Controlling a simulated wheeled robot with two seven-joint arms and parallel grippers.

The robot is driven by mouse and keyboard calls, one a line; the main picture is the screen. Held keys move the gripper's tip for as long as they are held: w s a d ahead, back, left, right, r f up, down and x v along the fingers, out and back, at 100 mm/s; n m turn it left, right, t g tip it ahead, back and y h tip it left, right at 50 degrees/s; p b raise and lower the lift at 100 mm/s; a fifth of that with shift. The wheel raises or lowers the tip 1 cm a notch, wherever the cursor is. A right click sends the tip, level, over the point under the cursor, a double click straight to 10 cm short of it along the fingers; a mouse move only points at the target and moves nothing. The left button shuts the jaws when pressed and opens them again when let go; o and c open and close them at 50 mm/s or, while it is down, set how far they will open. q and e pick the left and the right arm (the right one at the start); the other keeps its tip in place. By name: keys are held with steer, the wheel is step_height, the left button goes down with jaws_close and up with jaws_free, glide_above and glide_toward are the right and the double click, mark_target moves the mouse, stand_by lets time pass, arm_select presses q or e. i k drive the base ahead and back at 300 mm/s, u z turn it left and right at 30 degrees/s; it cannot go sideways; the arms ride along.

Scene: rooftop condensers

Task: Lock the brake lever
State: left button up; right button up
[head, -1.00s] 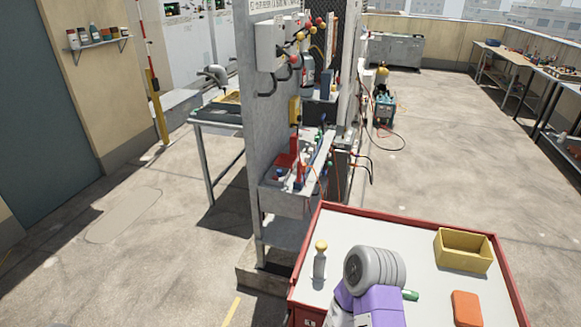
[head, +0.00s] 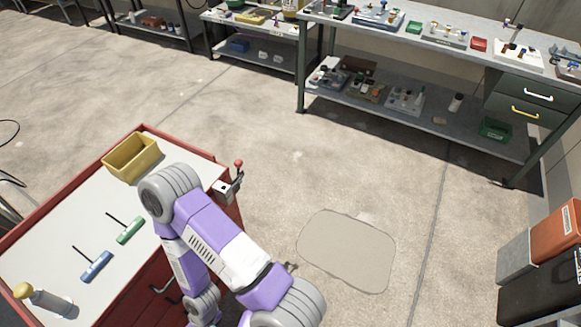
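A small lever with a red knob (head: 238,163) sticks up from a pale bracket (head: 223,188) at the right edge of the red cart (head: 228,213). It is the only thing like a brake lever that I can make out. Its lower part is partly hidden by my purple and white arm, which crosses in front of the cart. The lever leans slightly to the right. Neither of my grippers shows clearly; only arm links are in view.
On the cart top are a yellow bin (head: 131,158), a green T-handle tool (head: 130,230), a blue T-handle tool (head: 96,267) and a yellow-capped cylinder (head: 43,299). A workbench (head: 405,116) stands behind. Dark and orange cases (head: 556,232) stand right. Open floor lies between.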

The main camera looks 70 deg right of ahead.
mark_target(238, 162)
steer(key=z, duration=0.4)
steer(key=k, duration=0.85)
steer(key=z, duration=1.15)
steer(key=i, duration=0.6)
